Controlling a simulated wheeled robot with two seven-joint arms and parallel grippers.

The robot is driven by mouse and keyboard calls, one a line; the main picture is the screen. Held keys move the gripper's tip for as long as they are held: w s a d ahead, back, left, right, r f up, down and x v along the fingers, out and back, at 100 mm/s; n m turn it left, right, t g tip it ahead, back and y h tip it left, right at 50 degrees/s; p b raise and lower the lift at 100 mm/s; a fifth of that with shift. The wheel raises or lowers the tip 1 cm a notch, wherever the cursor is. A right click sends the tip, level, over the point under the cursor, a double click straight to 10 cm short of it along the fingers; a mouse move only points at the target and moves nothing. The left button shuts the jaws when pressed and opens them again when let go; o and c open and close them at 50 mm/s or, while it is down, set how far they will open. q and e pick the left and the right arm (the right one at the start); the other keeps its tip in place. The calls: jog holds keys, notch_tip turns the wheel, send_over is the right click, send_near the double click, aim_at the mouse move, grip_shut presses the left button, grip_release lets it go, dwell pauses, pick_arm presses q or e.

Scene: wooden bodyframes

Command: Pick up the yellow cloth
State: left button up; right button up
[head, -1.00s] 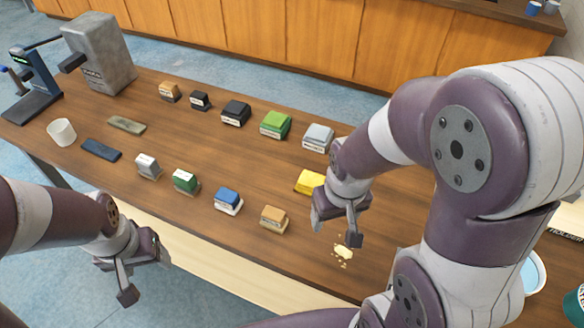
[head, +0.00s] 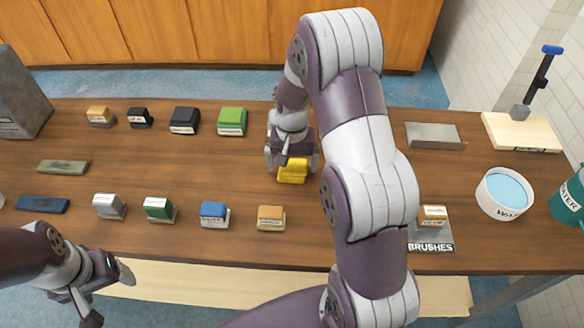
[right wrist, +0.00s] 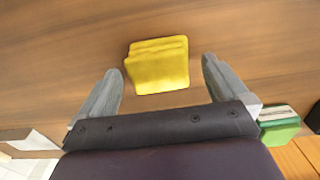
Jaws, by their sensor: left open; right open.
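In the right wrist view the cloth (right wrist: 158,65) lies ahead of and between the two open fingers of the right gripper (right wrist: 163,80), with gaps at both sides. Nothing is held. My left gripper (head: 108,292) is open and empty in front of the table's near edge at the left.
The green block (head: 232,121) stands left of my right gripper, and the tan block (head: 271,217) stands nearer. The table is bare around the cloth.

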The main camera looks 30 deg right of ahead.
notch_tip(320, 180, down, 2)
jog(key=c, duration=1)
jog(key=shift+r, duration=0.1)
jog(key=r, duration=0.2)
jog(key=d+r+b, duration=0.1)
jog(key=r, duration=0.1)
jog(key=shift+s+r, duration=0.15)
jog(key=shift+r, duration=0.1)
jog(key=s+d+r+b, duration=0.1)
jog(key=s+d+r, duration=0.3)
jog(key=d, duration=0.6)
notch_tip(320, 180, up, 2)
jog(key=shift+r, duration=0.2)
